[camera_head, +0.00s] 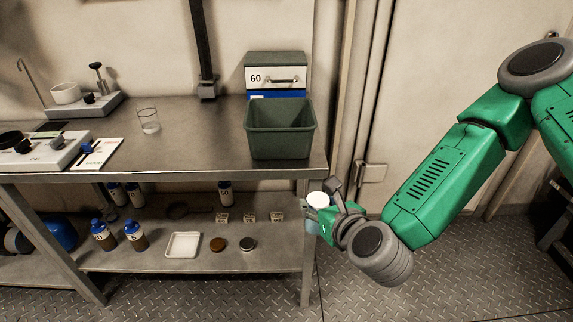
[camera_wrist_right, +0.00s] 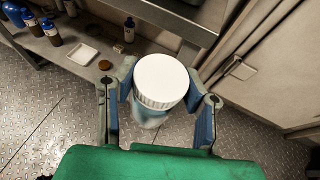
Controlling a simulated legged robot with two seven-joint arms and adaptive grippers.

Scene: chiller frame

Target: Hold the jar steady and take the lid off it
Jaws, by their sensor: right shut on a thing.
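The jar (camera_wrist_right: 150,117) has a pale bluish, see-through body and a white ribbed lid (camera_wrist_right: 160,79) that sits on top of it. In the head view the white lid (camera_head: 318,199) shows just right of the bench's front right leg. My right gripper (camera_wrist_right: 163,92) is shut around the jar, with a finger on each side, and holds it upright in the air above the floor. In the head view my right gripper (camera_head: 325,212) partly hides the jar's body. My left gripper is in neither view.
A metal bench (camera_head: 190,150) stands at left with a green bin (camera_head: 280,140) near its right end. The lower shelf (camera_head: 200,257) holds blue-capped bottles (camera_head: 135,235), a white tray (camera_head: 183,245) and small round items. A door (camera_head: 430,110) stands behind my right arm. Patterned floor is open in front.

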